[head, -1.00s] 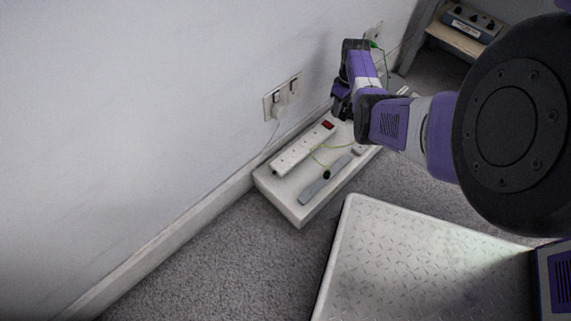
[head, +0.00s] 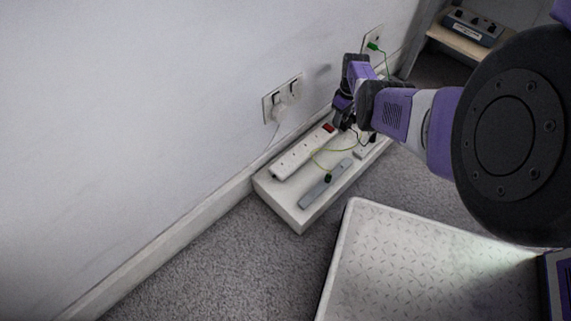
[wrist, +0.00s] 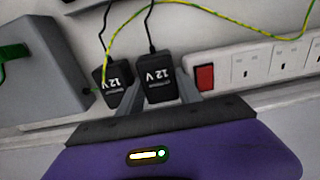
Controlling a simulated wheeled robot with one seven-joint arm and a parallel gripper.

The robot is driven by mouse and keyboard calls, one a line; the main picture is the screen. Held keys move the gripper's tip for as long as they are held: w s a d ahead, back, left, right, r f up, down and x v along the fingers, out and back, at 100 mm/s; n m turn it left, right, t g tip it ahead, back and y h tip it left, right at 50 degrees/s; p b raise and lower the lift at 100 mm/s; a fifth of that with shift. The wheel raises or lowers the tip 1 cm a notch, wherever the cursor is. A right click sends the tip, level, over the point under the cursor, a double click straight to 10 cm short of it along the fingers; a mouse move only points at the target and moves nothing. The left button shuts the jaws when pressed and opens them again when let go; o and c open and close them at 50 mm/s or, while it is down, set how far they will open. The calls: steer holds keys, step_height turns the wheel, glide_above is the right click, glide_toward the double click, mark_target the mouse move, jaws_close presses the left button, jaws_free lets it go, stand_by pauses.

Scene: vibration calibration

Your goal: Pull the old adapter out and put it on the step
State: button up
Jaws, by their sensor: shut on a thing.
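My gripper (wrist: 162,88) is shut on a black adapter (wrist: 158,72) marked 12 V, with one finger on each side of it. A second black 12 V adapter (wrist: 117,90) is close beside it, to the left. Both have thin black leads. I cannot tell from the labels which is the old one, nor whether the held one is still seated in a socket. In the head view my gripper (head: 343,117) is low at the far end of the white power strip (head: 300,157) and hides the held adapter. A pale tread-plate platform (head: 420,262), likely the step, stands front right with a bare top.
The strip, its red switch (wrist: 205,77), a grey bar (head: 325,184) and a yellow-green wire (wrist: 215,13) lie on or over a white plinth (head: 298,214) along the wall. A grey box (wrist: 40,75) is left in the wrist view.

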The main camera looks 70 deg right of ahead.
steer(key=shift+f, duration=0.35)
stand_by(0.4)
steer(key=o, duration=1.4)
steer(key=shift+r, duration=0.1)
steer(key=shift+w+a+r+p, duration=0.1)
steer(key=shift+r+p, duration=1.1)
steer(key=shift+p, duration=0.05)
steer(key=shift+r+p, duration=1.15)
steer(key=shift+r, duration=0.05)
steer(key=shift+r, duration=0.2)
step_height(320, 180, up, 7)
steer(key=p, duration=0.6)
steer(key=shift+r, duration=0.2)
